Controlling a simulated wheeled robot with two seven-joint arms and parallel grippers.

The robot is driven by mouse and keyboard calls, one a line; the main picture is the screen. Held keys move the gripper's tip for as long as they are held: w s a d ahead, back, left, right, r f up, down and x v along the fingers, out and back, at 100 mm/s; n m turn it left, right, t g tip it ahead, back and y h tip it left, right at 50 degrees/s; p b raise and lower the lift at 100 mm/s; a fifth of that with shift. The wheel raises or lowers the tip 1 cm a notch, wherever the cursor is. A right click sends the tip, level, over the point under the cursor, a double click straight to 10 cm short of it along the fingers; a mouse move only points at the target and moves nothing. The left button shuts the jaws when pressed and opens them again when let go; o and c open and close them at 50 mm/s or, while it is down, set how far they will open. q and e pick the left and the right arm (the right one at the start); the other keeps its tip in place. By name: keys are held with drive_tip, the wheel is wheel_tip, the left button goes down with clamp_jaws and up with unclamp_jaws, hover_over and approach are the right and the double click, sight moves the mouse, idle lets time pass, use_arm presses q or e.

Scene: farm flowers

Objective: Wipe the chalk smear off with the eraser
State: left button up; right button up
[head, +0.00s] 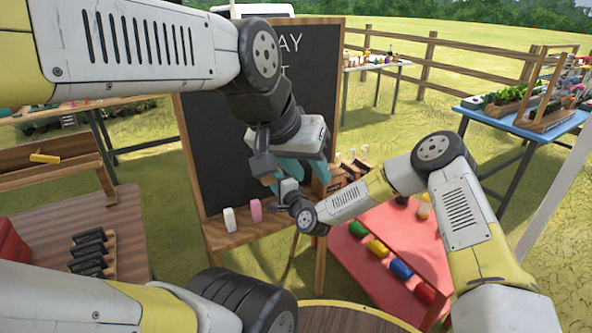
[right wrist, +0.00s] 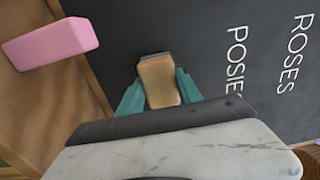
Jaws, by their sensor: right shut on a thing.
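The chalkboard (head: 215,140) stands on a wooden easel, with white lettering partly behind my left arm. No chalk smear shows in either view; much of the board is covered by my arms. In the right wrist view, my right gripper (right wrist: 158,92) is shut on the eraser (right wrist: 160,78), a tan block with a dark edge facing the board (right wrist: 200,50). I cannot tell whether it touches. My left gripper (head: 290,170), with teal fingers, is in front of the board's lower right in the head view; its opening is unclear. The right gripper is largely hidden there.
A pink block (head: 256,210) and a white block (head: 229,219) stand on the easel's wooden ledge (head: 225,238). A red stand (head: 375,225) with coloured rolls is to the right. A blue table (head: 515,115) with plants stands farther right. Grass lies between them.

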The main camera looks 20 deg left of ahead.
sight(264, 180)
drive_tip(key=shift+s+a, duration=1.15)
drive_tip(key=shift+s, duration=0.05)
drive_tip(key=shift+s+r, duration=0.1)
drive_tip(key=shift+r, duration=0.4)
drive_tip(key=shift+w+d+f, duration=0.1)
drive_tip(key=shift+w+d, duration=1.15)
drive_tip(key=shift+w, duration=0.1)
drive_tip(key=shift+w+d, duration=3.4)
drive_tip(key=shift+w, duration=0.75)
drive_tip(key=shift+s+a, duration=1.6)
drive_tip(key=shift+s, duration=0.2)
drive_tip(key=shift+s+a, duration=1.55)
drive_tip(key=shift+s, duration=0.3)
drive_tip(key=shift+s+a, duration=1.6)
drive_tip(key=shift+s, duration=0.2)
drive_tip(key=shift+s, duration=0.1)
drive_tip(key=shift+v, duration=2.95)
